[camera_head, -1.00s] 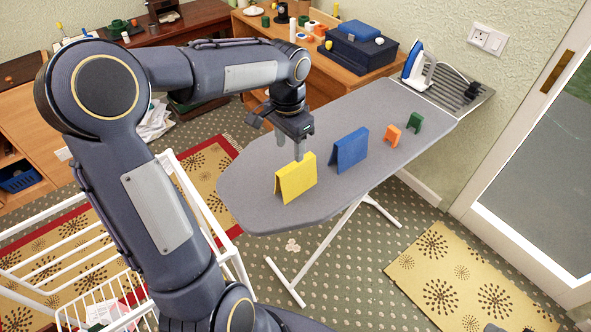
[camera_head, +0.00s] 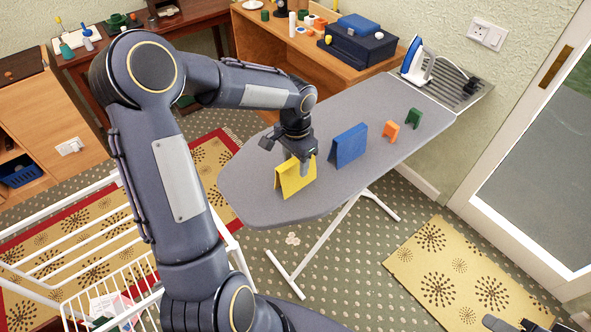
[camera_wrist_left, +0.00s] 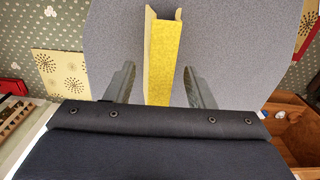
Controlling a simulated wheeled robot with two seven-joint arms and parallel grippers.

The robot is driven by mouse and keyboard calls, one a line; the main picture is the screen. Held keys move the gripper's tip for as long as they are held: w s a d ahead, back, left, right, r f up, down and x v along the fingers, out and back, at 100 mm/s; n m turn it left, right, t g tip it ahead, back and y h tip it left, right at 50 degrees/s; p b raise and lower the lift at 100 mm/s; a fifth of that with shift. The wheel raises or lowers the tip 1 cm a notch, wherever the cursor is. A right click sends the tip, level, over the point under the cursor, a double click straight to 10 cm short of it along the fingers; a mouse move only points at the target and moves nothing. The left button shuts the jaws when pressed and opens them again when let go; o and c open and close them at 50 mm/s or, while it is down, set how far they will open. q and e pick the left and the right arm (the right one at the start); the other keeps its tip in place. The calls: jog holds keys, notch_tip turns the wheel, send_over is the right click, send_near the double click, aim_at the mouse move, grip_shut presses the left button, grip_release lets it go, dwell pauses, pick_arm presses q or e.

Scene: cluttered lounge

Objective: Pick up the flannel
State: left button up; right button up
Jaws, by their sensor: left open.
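A yellow folded cloth (camera_head: 292,183), which looks like the flannel, stands like a tent on the grey ironing board (camera_head: 245,205). A larger-looking blue folded cloth (camera_head: 349,147) stands to its right. My left gripper (camera_head: 301,168) is open just above the yellow cloth and hides part of its top edge. In the left wrist view, the yellow cloth (camera_wrist_left: 160,60) lies between the two open fingers (camera_wrist_left: 159,72), with a gap on each side. A dark piece, apparently my right gripper (camera_head: 512,324), shows at the bottom right edge; its jaws are unclear.
Small orange (camera_head: 391,132) and green (camera_head: 413,118) folded pieces stand farther along the board. An iron (camera_head: 418,62) rests at its far end. A white rack (camera_head: 75,235) is at the left, and a door (camera_head: 530,150) at the right. The board's near end is clear.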

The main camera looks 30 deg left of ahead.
pick_arm(q)
jog(key=c, duration=0.9)
jog(key=shift+r, duration=0.1)
jog(key=shift+c, duration=0.2)
